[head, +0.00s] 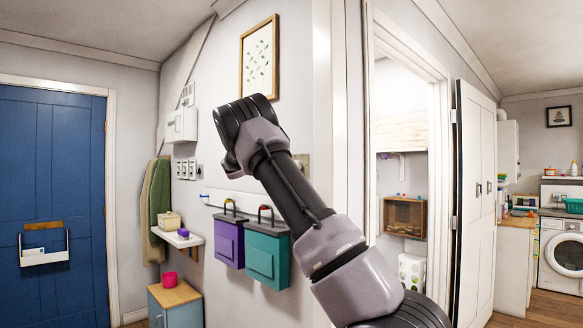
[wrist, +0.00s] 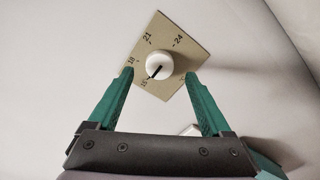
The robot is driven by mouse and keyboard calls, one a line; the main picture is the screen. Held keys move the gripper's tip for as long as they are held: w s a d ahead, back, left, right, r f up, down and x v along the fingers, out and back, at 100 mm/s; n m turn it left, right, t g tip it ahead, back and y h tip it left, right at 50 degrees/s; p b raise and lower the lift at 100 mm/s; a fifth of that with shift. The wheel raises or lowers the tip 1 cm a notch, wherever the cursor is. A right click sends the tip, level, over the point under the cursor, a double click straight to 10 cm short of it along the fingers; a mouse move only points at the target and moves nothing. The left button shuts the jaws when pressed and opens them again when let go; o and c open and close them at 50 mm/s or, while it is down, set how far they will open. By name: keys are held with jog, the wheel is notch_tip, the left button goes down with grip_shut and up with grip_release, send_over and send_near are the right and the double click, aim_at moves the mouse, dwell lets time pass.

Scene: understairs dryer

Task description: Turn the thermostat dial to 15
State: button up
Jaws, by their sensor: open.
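The thermostat shows in the wrist view as a beige square plate (wrist: 178,60) on a pale wall, tilted in the picture. It carries the numbers 15, 18, 21 and 24. Its round white dial (wrist: 159,64) has a dark pointer mark aimed down and left, close to the 15. My gripper (wrist: 158,74) is open, with one green finger on each side of the dial and visible gaps between fingers and dial. The fingertips overlap the plate's edges in the picture; contact is unclear. In the head view my arm hides the fingers, and I cannot make out the dial.
In the head view, purple (head: 229,243) and teal (head: 267,257) boxes hang on the wall below my arm. A framed picture (head: 259,58) hangs above. A small shelf (head: 184,238) and white wall box (head: 181,125) are left. A doorway opens on the right.

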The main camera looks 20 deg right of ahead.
jog(key=v, duration=0.7)
jog(key=shift+a, duration=0.2)
jog(key=shift+s, duration=0.1)
